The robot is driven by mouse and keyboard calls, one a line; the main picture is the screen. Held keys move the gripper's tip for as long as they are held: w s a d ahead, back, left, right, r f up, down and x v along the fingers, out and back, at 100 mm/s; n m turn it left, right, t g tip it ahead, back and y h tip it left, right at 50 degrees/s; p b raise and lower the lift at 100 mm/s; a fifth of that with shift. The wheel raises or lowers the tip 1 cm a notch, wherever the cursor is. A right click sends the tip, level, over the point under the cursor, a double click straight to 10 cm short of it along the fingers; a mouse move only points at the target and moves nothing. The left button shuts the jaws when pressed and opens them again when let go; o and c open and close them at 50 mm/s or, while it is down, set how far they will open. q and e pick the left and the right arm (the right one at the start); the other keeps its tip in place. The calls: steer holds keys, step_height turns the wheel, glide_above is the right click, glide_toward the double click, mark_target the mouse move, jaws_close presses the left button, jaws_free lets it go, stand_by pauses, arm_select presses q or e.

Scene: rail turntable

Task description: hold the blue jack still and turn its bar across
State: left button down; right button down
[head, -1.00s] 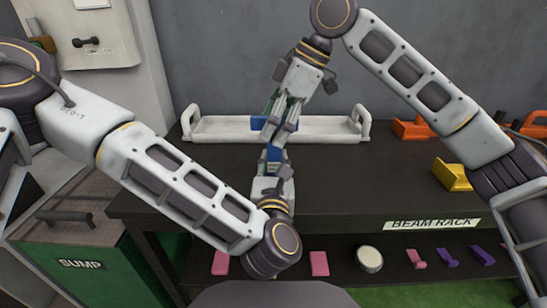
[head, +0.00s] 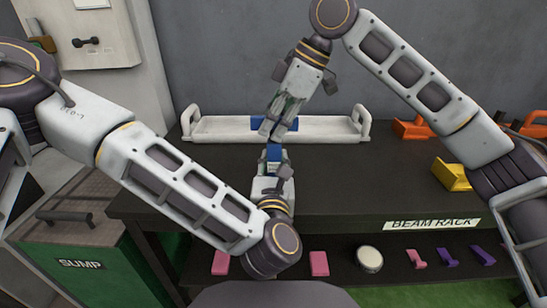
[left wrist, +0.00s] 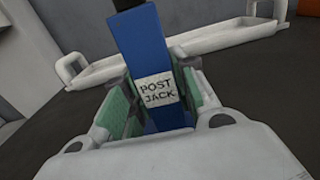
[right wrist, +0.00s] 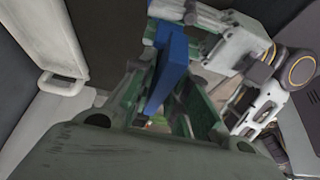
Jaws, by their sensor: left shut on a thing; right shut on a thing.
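The blue jack (head: 274,153) stands upright over the dark bench. In the left wrist view its blue post (left wrist: 148,50) carries a white POST JACK label. My left gripper (head: 273,168) is shut on the post, with green pads on both sides of it. The jack's blue bar (head: 260,123) is above, its ends showing left and right of my right gripper (head: 277,129). My right gripper is shut on the bar from above; in the right wrist view the bar (right wrist: 168,72) lies between its green-padded fingers. The bar's middle is hidden by the fingers.
A white tray (head: 215,128) with end handles lies behind the jack. Orange parts (head: 412,129) and a yellow block (head: 452,175) are at the right of the bench (head: 360,185). A lower shelf holds pink and purple pieces and a round tin (head: 369,259). A green SUMP box (head: 75,263) stands left.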

steer(key=shift+n+g, duration=0.7)
steer(key=shift+n, duration=0.9)
steer(key=shift+n+g, duration=0.3)
steer(key=shift+n, duration=0.5)
steer(key=shift+n+g+h, duration=0.3)
steer(key=shift+n+h, duration=0.1)
steer(key=shift+n, duration=0.4)
